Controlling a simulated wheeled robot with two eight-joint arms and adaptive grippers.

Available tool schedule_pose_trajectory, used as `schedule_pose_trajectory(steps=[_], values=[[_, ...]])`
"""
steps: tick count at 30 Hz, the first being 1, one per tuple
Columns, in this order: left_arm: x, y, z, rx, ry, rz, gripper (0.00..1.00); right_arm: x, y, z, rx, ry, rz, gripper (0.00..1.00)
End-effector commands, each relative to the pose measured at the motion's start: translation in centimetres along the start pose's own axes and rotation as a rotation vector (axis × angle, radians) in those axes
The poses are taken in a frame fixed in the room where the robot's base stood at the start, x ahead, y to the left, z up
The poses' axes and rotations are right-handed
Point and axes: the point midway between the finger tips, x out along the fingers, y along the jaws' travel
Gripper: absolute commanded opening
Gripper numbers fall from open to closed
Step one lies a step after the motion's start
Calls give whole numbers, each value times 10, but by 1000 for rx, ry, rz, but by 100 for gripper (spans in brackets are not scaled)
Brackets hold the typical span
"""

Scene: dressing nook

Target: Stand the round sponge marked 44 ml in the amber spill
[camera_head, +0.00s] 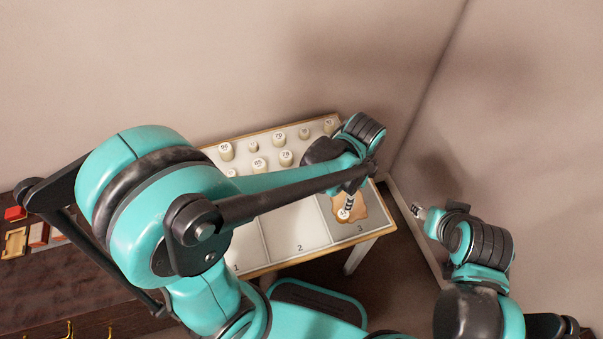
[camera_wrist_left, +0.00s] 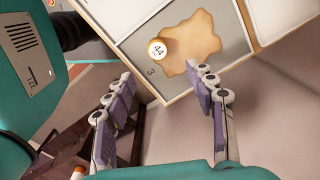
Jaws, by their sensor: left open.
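The round cream sponge marked 44 (camera_wrist_left: 157,48) stands upright with its number facing up, at the edge of the amber spill (camera_wrist_left: 200,40) in the grey section marked 3. In the head view the sponge (camera_head: 343,215) shows just below my left gripper (camera_head: 349,202), which partly covers the spill (camera_head: 362,206). In the left wrist view my left gripper (camera_wrist_left: 163,84) is open and empty, its fingers apart and clear of the sponge. My right gripper (camera_head: 419,211) is off the table's right side; its jaws are too small to read.
The table (camera_head: 297,236) has sections numbered 1, 2 and 3; section 2 looks bare. Several other numbered round sponges (camera_head: 285,158) stand on its back strip. Walls are close behind and to the right. A dark bench with small red items (camera_head: 38,234) is at left.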

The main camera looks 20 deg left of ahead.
Motion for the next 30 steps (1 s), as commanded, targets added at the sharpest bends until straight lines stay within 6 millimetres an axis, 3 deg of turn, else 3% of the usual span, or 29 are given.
schedule_pose_trajectory(steps=[5,9,15,21,30], values=[[-35,-5,45,-307,82,-105,55,0,0,0,0,0,0,49],[-64,-4,91,-651,194,-216,55,0,0,0,0,0,0,49],[-87,5,144,-1069,367,-344,55,0,0,0,0,0,0,49],[-94,11,169,-1281,477,-405,55,0,0,0,0,0,0,49],[-95,12,172,-1315,496,-414,55,0,0,0,0,0,0,49]])
